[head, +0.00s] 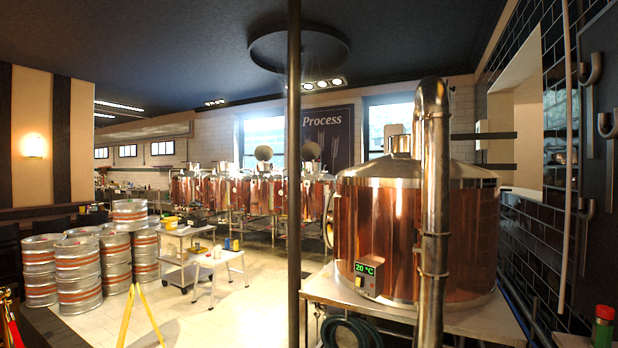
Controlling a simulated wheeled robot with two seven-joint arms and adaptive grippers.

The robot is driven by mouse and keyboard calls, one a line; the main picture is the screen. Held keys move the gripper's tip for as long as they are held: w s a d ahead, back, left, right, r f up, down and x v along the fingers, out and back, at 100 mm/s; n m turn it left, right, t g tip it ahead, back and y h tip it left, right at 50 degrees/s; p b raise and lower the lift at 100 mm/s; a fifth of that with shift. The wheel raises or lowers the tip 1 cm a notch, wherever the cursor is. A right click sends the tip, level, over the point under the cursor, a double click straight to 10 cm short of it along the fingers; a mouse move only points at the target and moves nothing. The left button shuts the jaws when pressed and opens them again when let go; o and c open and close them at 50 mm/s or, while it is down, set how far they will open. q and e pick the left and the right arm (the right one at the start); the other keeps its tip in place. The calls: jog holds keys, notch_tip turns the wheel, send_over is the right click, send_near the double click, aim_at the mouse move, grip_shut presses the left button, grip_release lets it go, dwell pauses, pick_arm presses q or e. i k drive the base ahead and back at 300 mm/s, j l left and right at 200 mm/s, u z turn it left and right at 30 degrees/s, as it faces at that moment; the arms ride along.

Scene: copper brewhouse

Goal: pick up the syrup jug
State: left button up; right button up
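I cannot make out a syrup jug for certain in the head view. Several small items, too small to identify, stand on a grey cart (183,232) and on a low white table (222,262) in the left middle of the room. One yellow item (170,222) sits at the cart's left end. Neither of my grippers is in view.
Stacked steel kegs (78,275) stand at the left, with a yellow folding stand (127,316) nearby. Pale floor (240,315) is open between.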

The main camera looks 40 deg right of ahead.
aim_at(218, 250)
jog(key=i+l+z, duration=0.25)
jog(key=i+z, duration=0.2)
jog(key=i+l+z, duration=0.15)
jog(key=i+z, duration=0.3)
jog(key=i+l+z, duration=0.15)
jog(key=i+z, duration=0.6)
jog(key=i+l+u, duration=0.1)
jog(key=i, duration=0.65)
jog(key=i+u, duration=0.85)
jog(key=i+j+u, duration=0.1)
jog(key=i+u, duration=0.65)
jog(key=u, duration=0.15)
jog(key=i+u, duration=0.3)
jog(key=i, duration=0.5)
